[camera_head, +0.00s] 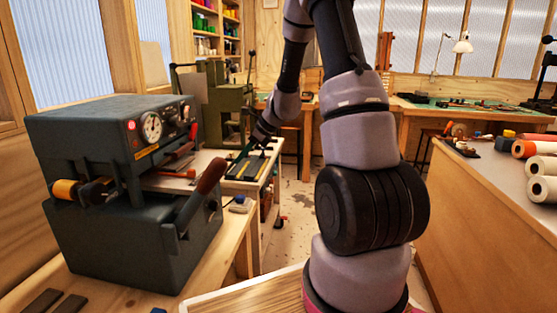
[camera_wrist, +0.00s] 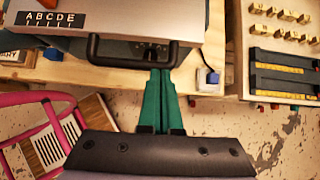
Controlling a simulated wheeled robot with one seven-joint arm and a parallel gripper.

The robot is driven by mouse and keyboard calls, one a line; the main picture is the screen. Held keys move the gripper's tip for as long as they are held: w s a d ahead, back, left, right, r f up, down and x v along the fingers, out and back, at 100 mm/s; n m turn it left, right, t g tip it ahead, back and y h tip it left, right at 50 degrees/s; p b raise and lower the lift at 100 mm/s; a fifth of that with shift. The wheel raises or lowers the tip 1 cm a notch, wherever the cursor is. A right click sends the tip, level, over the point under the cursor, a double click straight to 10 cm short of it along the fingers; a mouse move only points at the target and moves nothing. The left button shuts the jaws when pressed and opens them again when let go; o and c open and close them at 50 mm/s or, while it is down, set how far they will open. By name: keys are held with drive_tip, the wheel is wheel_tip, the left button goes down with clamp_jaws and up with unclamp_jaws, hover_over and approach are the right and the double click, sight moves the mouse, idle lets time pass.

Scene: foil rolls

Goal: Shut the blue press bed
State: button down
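The press bed (camera_wrist: 75,45) shows at the top of the wrist view, with a pale top plate marked "ABCDE" and a dull blue front edge. A black bar handle (camera_wrist: 118,64) stands out from its front. My gripper (camera_wrist: 160,72) has its two green fingers together with only a thin gap. Their tips are at the middle of the handle; I cannot tell whether they touch it. In the head view the dark blue-grey press (camera_head: 120,220) stands at left, with a gauge and a brown-handled lever (camera_head: 205,185). My fingertips are not clear there.
The press stands on a wooden bench (camera_head: 215,270). A side table with type trays (camera_wrist: 290,75) is at right in the wrist view. A blue and white block (camera_wrist: 207,78) lies by the handle. Foil rolls (camera_head: 540,165) lie on the right bench. A pink-framed stool-like object (camera_wrist: 45,130) is lower left.

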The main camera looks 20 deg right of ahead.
sight(212, 158)
drive_tip(key=w+a, duration=0.1)
drive_tip(key=a, duration=0.1)
drive_tip(key=w+a, duration=0.2)
drive_tip(key=a, duration=0.1)
drive_tip(key=w+a, duration=0.2)
drive_tip(key=a, duration=0.1)
drive_tip(key=shift+w+a, duration=0.15)
drive_tip(key=shift+w, duration=0.05)
drive_tip(key=shift+d, duration=0.25)
drive_tip(key=s+d+f+v, duration=0.1)
drive_tip(key=v, duration=1.2)
drive_tip(key=s+r+n+t+h, duration=0.1)
drive_tip(key=s+r+n, duration=0.4)
drive_tip(key=s, duration=0.5)
drive_tip(key=s+r+n+t+h, duration=0.1)
drive_tip(key=s+r+n+h, duration=0.1)
drive_tip(key=s+r+n, duration=0.3)
drive_tip(key=s+r+n+t+h, duration=0.1)
drive_tip(key=s+r+n, duration=0.4)
drive_tip(key=s+n, duration=0.5)
drive_tip(key=s, duration=0.5)
drive_tip(key=shift+s+r+h, duration=0.3)
drive_tip(key=shift+s, duration=0.05)
